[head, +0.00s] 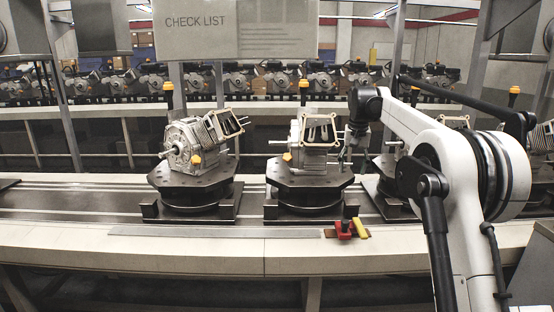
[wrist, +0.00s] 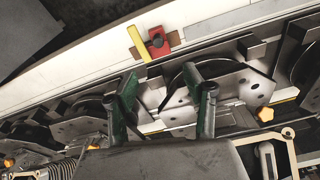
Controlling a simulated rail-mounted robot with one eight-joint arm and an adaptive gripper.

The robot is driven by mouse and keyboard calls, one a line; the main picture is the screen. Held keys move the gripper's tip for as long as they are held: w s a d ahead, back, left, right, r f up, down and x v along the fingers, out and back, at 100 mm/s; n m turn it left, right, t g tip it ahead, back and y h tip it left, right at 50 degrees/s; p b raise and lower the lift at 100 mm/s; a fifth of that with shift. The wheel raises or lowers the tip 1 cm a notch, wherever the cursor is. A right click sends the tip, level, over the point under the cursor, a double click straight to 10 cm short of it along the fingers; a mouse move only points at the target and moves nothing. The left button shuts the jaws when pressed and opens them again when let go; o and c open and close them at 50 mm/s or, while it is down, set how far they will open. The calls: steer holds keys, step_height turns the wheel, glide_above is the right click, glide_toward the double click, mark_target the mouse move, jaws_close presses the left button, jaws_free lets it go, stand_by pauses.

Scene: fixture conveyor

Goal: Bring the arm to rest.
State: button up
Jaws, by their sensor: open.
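My arm (head: 435,140) reaches in from the right in the head view, with its elbow raised and its wrist bent down beside the middle engine block (head: 316,132). My gripper (head: 345,160) hangs just right of that block, over the edge of its fixture (head: 300,178). In the wrist view, my gripper (wrist: 165,84) shows two greenish fingers spread apart with nothing between them. A fixture plate lies beyond the fingers. I cannot tell whether the gripper touches the block or fixture.
A second engine block (head: 190,145) sits on the left fixture. The conveyor's front ledge (head: 190,248) holds a red and yellow control (head: 346,229), also in the wrist view (wrist: 156,42). A checklist board (head: 235,30) hangs above; more engines (head: 275,75) line the back.

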steer(key=s+a+r+t, duration=0.1)
steer(key=s+r, duration=0.2)
steer(key=s, duration=0.6)
steer(key=s+a+r+n+t, duration=0.1)
steer(key=s+a+r, duration=0.1)
steer(key=s, duration=0.7)
steer(key=s+a+r+t, duration=0.1)
steer(key=s+r, duration=0.2)
steer(key=s, duration=0.5)
steer(key=s+f, duration=0.5)
steer(key=s, duration=0.3)
steer(key=s+a+f+t, duration=0.1)
steer(key=s+f, duration=0.4)
steer(key=s, duration=0.4)
steer(key=s+f+n+t, duration=0.1)
steer(key=s+f, duration=0.4)
steer(key=s, duration=0.4)
steer(key=shift+s+a+f, duration=0.15)
steer(key=shift+s+a, duration=0.05)
steer(key=shift+a, duration=0.2)
